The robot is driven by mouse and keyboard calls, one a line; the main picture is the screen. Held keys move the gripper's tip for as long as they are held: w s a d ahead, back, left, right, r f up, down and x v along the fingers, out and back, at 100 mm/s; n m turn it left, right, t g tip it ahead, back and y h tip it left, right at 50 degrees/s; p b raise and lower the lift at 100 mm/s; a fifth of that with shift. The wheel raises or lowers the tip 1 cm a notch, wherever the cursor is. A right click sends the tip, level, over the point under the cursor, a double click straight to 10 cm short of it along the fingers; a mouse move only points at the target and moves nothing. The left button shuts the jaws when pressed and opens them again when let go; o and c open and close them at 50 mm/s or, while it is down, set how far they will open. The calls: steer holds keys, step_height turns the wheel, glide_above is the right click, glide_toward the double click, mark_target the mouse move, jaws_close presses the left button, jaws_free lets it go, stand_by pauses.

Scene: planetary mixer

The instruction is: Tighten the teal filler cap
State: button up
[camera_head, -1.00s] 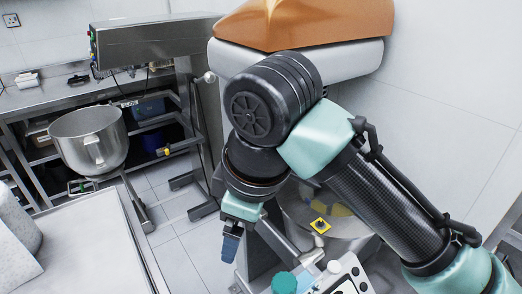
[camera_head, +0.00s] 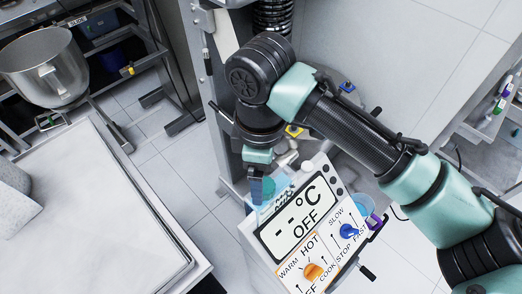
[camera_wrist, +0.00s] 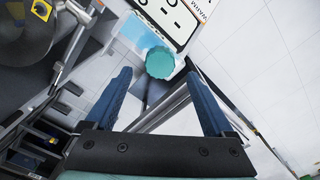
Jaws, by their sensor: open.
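The teal filler cap (camera_wrist: 160,62) shows in the wrist view as a round, ridged knob beside the white control box. My gripper (camera_wrist: 158,76) is open, with its two blue fingers spread apart. The cap appears between and slightly beyond the fingertips, with clear space on both sides and no visible contact. In the head view my gripper (camera_head: 262,190) points down at the upper left edge of the control panel. I cannot make out the cap there; the gripper seems to hide it.
The control panel (camera_head: 291,228) has a display reading OFF, an orange knob (camera_head: 314,272) and a blue knob (camera_head: 348,231). A metal bowl (camera_head: 45,75) stands at the left behind a light-topped table (camera_head: 150,230). Tiled floor is free between table and machine.

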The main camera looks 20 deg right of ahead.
steer(key=shift+f, duration=1.4)
jaws_close()
